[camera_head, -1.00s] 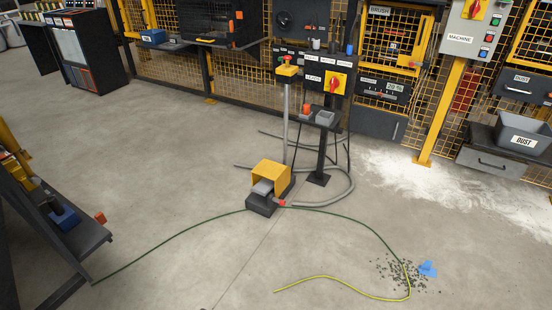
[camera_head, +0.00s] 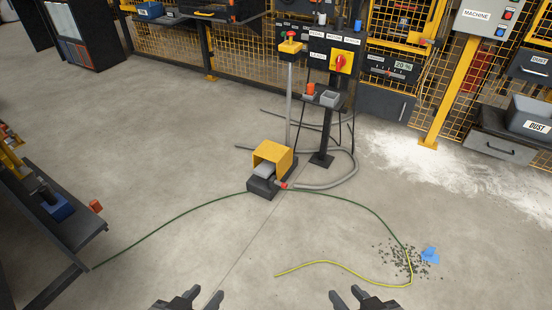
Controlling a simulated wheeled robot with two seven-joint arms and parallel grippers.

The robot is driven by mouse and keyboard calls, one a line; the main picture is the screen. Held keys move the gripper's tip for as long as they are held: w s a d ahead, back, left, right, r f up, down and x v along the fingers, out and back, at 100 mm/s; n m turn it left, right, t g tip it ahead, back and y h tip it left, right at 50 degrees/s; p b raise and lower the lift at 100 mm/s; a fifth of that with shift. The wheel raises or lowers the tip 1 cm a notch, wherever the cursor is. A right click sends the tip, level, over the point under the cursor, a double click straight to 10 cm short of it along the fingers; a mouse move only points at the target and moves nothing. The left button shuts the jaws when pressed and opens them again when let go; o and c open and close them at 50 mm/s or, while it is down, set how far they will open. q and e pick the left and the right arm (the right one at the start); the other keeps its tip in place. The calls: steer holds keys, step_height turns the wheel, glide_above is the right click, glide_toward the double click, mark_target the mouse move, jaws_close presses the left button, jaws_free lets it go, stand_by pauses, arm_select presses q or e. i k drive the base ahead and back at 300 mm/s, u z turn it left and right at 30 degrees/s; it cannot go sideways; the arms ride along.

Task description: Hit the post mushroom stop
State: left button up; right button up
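The post mushroom stop (camera_head: 290,36) is a red button on a yellow box (camera_head: 290,47) at the top of a thin grey post (camera_head: 289,100). It stands in the upper middle of the head view, beside a dark control stand. My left gripper (camera_head: 205,295) shows at the bottom edge, left of centre. Its fingers are apart with nothing between them. My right gripper (camera_head: 347,292) shows at the bottom edge, right of centre. Its fingers are also apart and empty. Both grippers are well short of the post.
A yellow-hooded foot pedal (camera_head: 271,167) sits on the floor before the post. Grey hose (camera_head: 335,184), a green cable (camera_head: 160,224) and a yellow cable (camera_head: 330,263) lie around. Debris (camera_head: 405,262) is at right, a dark bench (camera_head: 75,235) at left. Floor between is mostly clear.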

mark_target(291, 33)
steer(key=u, duration=0.45)
steer(key=k, duration=0.55)
steer(key=z, duration=0.75)
steer(key=i, duration=1.3)
steer(key=z, duration=0.7)
steer(key=i, duration=1.75)
steer(key=u, duration=1.6)
steer(key=i, duration=0.7)
steer(key=u, duration=0.75)
